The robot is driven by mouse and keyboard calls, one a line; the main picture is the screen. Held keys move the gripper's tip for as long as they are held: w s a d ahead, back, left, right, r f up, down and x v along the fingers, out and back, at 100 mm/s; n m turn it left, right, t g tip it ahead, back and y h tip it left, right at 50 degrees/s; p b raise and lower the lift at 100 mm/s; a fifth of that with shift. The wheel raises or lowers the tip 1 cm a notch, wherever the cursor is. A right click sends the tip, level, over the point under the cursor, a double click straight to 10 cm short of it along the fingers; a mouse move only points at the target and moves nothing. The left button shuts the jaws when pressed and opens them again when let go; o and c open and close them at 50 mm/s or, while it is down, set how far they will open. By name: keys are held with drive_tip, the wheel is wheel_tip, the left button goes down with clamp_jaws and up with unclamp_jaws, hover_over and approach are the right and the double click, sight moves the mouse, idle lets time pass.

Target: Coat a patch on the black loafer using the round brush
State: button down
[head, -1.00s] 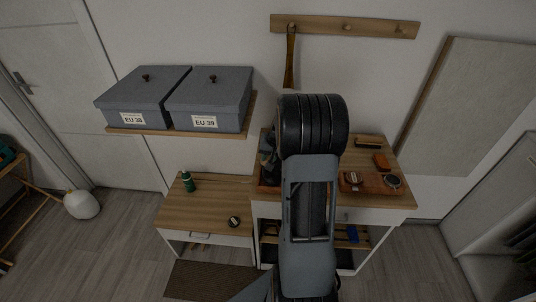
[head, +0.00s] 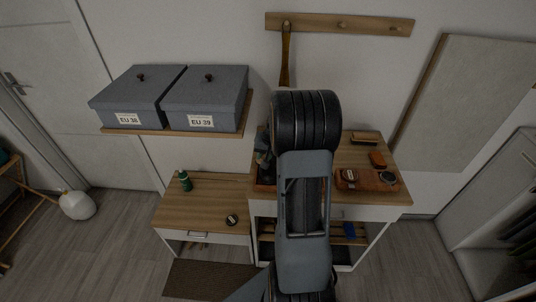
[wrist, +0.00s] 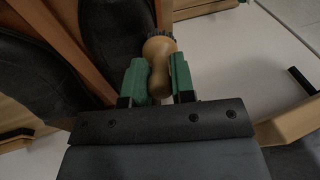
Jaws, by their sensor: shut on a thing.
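My gripper (wrist: 158,78) has green fingers and is shut on the round brush (wrist: 158,50), which has a pale wooden handle and dark bristles at its far end. The black loafer (wrist: 117,42) lies just left of the brush in the wrist view, beside a second dark shoe (wrist: 40,65) across a wooden divider. I cannot tell whether the bristles touch the loafer. In the head view dark footwear (head: 263,155) shows at the left edge of my arm, which hides my gripper and the brush.
A leather tray (head: 350,184) with tins stands on the right of the cabinet top, with an orange block (head: 377,159) and a flat brush (head: 365,138) behind it. The lower left top (head: 190,207) holds a green bottle (head: 185,180) and a dark tin (head: 231,220). Grey boxes (head: 205,95) sit above.

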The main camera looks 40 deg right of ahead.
drive_tip(key=p+v, duration=0.1)
drive_tip(key=v, duration=0.1)
drive_tip(key=shift+r, duration=0.35)
drive_tip(key=shift+w+r+p, duration=0.1)
drive_tip(key=shift+r+p, duration=1.4)
drive_tip(key=shift+r, duration=0.9)
drive_tip(key=shift+d, duration=0.1)
